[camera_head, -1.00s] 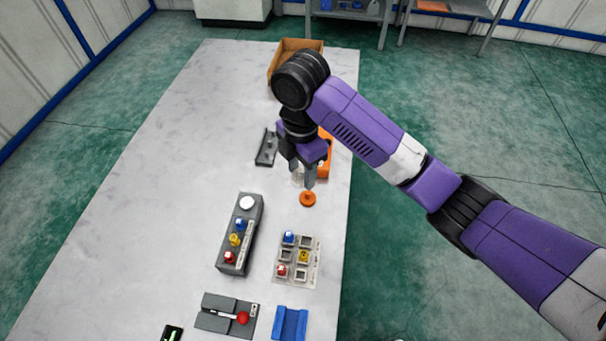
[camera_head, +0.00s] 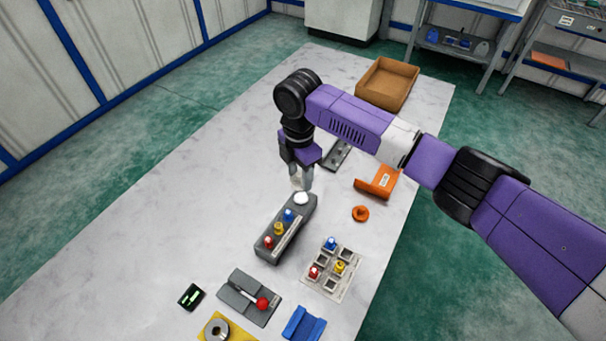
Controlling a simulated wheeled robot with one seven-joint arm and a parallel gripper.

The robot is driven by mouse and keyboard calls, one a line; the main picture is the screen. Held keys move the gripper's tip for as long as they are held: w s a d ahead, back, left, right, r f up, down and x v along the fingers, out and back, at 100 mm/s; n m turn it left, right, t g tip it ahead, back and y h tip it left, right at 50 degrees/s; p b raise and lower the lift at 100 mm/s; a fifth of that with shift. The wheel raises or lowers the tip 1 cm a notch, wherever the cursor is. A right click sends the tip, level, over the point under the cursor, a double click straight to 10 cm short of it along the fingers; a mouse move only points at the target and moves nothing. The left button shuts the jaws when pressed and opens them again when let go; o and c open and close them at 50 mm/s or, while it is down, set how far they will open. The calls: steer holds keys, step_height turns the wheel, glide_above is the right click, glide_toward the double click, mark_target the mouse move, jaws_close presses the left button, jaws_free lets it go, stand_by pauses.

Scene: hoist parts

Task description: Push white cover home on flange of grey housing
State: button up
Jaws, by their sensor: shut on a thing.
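The grey housing (camera_head: 284,232) is a long box lying on the table, with blue, yellow and red buttons along its top. A white round part (camera_head: 301,198) sits at its far end, likely the flange area. My gripper (camera_head: 302,184) points down just above that far end.
A button tray (camera_head: 325,285) and an orange knob (camera_head: 361,214) lie right of the housing. An orange bracket (camera_head: 378,184) and a cardboard box (camera_head: 387,83) stand farther back. A grey block with red knob (camera_head: 247,296) lies in front. The table's left side is clear.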

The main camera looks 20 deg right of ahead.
mark_target(301, 198)
steer(key=shift+d+f+b, duration=0.1)
steer(key=shift+f+b, duration=2.25)
steer(key=shift+f, duration=1.05)
steer(key=shift+f+p, duration=0.65)
steer(key=shift+p, duration=0.15)
stand_by(3.1)
steer(key=o, duration=1.3)
steer(key=shift+o, duration=0.2)
steer(key=shift+r, duration=0.1)
